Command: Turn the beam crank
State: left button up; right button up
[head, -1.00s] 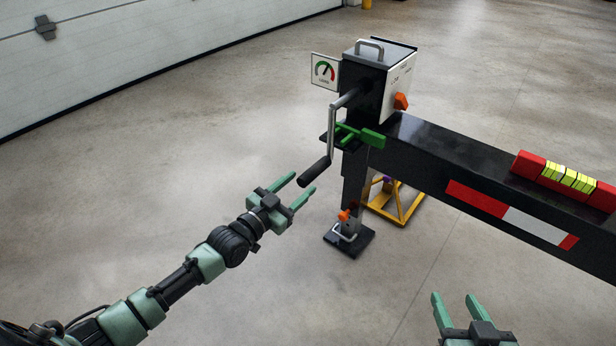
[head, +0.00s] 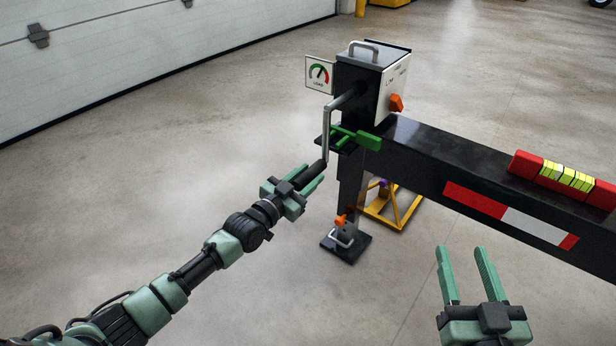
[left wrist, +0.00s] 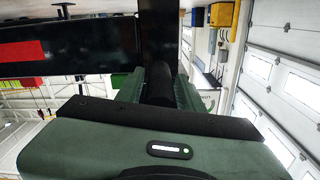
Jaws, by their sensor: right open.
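The beam crank (head: 327,135) is a grey bent rod on the near left side of a black box (head: 362,85) at the end of the black beam. Its dark handle grip (head: 314,170) hangs at the bottom. My left gripper (head: 306,180) is at this grip, with a finger on either side of it. The left wrist view also shows the dark grip (left wrist: 159,85) between the green fingers. I cannot tell whether the fingers press on it. My right gripper (head: 463,258) is open and empty, at the lower right, in front of the beam.
A gauge plate (head: 319,74) and an orange knob (head: 396,103) are on the box. A yellow stand (head: 390,209) is below.

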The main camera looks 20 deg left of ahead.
pick_arm(q)
grip_shut()
dwell(1.2)
